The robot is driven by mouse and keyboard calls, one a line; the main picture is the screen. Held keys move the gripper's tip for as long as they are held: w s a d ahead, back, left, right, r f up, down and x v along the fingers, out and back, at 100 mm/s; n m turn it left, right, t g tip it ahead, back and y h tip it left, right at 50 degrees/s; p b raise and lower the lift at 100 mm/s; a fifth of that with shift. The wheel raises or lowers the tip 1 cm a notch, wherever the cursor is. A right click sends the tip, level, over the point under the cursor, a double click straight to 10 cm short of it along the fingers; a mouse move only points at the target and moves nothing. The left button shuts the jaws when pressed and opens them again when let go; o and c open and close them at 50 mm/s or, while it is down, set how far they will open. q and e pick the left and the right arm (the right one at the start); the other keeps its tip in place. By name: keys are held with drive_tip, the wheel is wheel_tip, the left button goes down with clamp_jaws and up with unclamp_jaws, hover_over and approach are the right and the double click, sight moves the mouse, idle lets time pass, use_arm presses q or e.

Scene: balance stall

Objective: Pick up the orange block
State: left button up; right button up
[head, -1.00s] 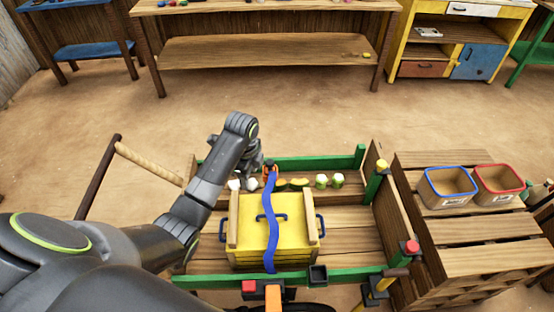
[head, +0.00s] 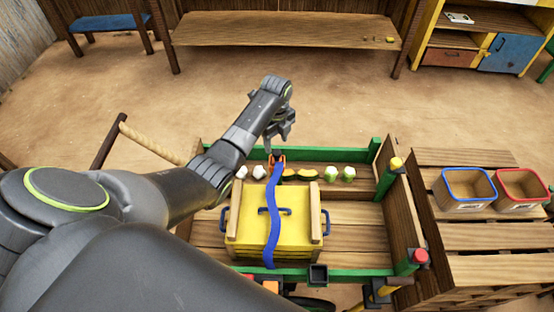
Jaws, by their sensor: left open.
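An orange block (head: 270,287) shows at the bottom of the head view, just outside the near green rail of the wooden cart, beside a red piece (head: 247,276). Its lower part is cut by dark parts below. A second small orange piece (head: 277,159) sits at the far end of the blue strap. My left gripper (head: 276,146) hangs open and empty just above and beyond that orange piece, over the far green rail; I cannot tell whether it touches. It is far from the orange block at the bottom. My right gripper is not in view.
The cart holds a yellow chest (head: 246,212) with a blue strap (head: 272,220) across it. A blue-rimmed bin (head: 467,188) and a red-rimmed bin (head: 521,189) stand on slats at right. A wooden bench (head: 285,30) is behind.

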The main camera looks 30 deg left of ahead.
sight(277, 152)
use_arm(q)
drive_tip(key=shift+f, duration=0.8)
drive_tip(key=shift+w+f, duration=0.15)
drive_tip(key=shift+f, duration=2.55)
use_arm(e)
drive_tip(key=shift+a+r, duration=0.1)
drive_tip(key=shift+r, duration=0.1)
